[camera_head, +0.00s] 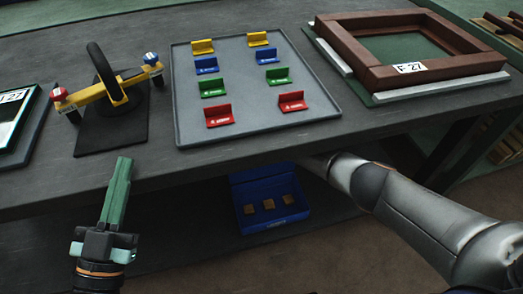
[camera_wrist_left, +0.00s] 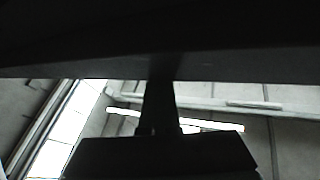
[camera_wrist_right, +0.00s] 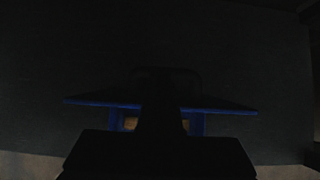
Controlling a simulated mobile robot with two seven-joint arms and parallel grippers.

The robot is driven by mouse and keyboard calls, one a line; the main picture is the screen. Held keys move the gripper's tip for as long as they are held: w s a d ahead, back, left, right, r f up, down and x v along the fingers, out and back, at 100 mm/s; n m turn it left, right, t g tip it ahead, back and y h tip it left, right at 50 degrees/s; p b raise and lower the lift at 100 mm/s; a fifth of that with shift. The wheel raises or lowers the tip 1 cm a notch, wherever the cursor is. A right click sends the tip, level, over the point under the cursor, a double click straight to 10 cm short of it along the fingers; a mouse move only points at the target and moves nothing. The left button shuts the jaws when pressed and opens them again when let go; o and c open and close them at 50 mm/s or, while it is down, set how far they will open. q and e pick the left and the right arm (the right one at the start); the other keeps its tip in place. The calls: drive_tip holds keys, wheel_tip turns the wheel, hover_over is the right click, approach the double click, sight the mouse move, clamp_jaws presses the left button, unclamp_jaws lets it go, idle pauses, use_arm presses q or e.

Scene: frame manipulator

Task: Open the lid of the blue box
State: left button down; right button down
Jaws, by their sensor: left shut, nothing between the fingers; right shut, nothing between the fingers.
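The blue box (camera_head: 295,217) stands on the shelf below the tabletop. Its front is uncovered and brown blocks (camera_head: 268,204) show inside. The blue lid (camera_head: 250,181) stands raised at the back, partly cut off by the table edge. In the right wrist view, the lid (camera_wrist_right: 225,107) is a thin blue edge, with the box and a block dimly below. My right gripper (camera_wrist_right: 157,80) is shut and dark in front of the lid; whether it touches is unclear. The tabletop hides it in the head view. My left gripper (camera_head: 124,162) is shut and empty before the table's front edge.
The tabletop (camera_head: 150,185) overhangs the box. The left wrist view is mostly dark above.

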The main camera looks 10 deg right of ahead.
use_arm(q)
wheel_tip(320, 180, up, 2)
drive_tip(key=shift+a+r+m+t+h, duration=0.1)
drive_tip(key=shift+m+t+h, duration=0.4)
drive_tip(key=shift+m+h, duration=0.1)
drive_tip(key=shift+w+d+r+h, duration=0.2)
drive_tip(key=shift+w+d+h, duration=0.1)
drive_tip(key=shift+w+d, duration=0.05)
use_arm(e)
drive_tip(key=shift+w+d+f, duration=0.15)
drive_tip(key=shift+w+f, duration=0.45)
drive_tip(key=shift+w, duration=0.15)
use_arm(q)
drive_tip(key=shift+s+d+r+m, duration=0.1)
drive_tip(key=shift+r+m, duration=0.1)
drive_tip(key=shift+m, duration=0.1)
use_arm(e)
drive_tip(key=shift+w, duration=0.1)
use_arm(q)
drive_tip(key=shift+s+r+h+b, duration=0.2)
drive_tip(key=shift+h+b, duration=0.1)
use_arm(e)
drive_tip(key=shift+r, duration=0.15)
use_arm(q)
drive_tip(key=shift+s, duration=0.15)
drive_tip(key=shift+r, duration=0.1)
